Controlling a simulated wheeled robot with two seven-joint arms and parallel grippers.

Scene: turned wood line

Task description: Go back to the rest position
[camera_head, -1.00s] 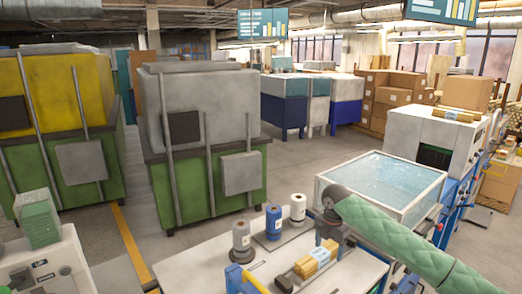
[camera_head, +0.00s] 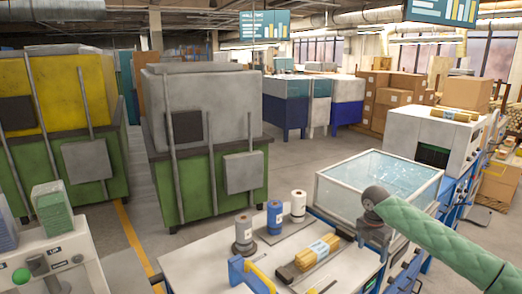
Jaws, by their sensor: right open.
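My right arm, in a green quilted sleeve, comes in from the right. My right gripper (camera_head: 373,245) points down over the right part of the white worktable (camera_head: 205,262), open and holding nothing that I can see; its fingertips are small and dark. A bundle of wooden pieces with a blue and white label (camera_head: 318,252) lies on the table to the left of the gripper, apart from it. My left gripper is not in view.
A grey spool (camera_head: 243,236), a blue spool (camera_head: 274,218) and a white spool (camera_head: 298,206) stand on the table. A blue-framed piece (camera_head: 240,272) is at its front. A glass-topped case (camera_head: 345,205) stands close behind my right wrist. Open floor lies beyond the table.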

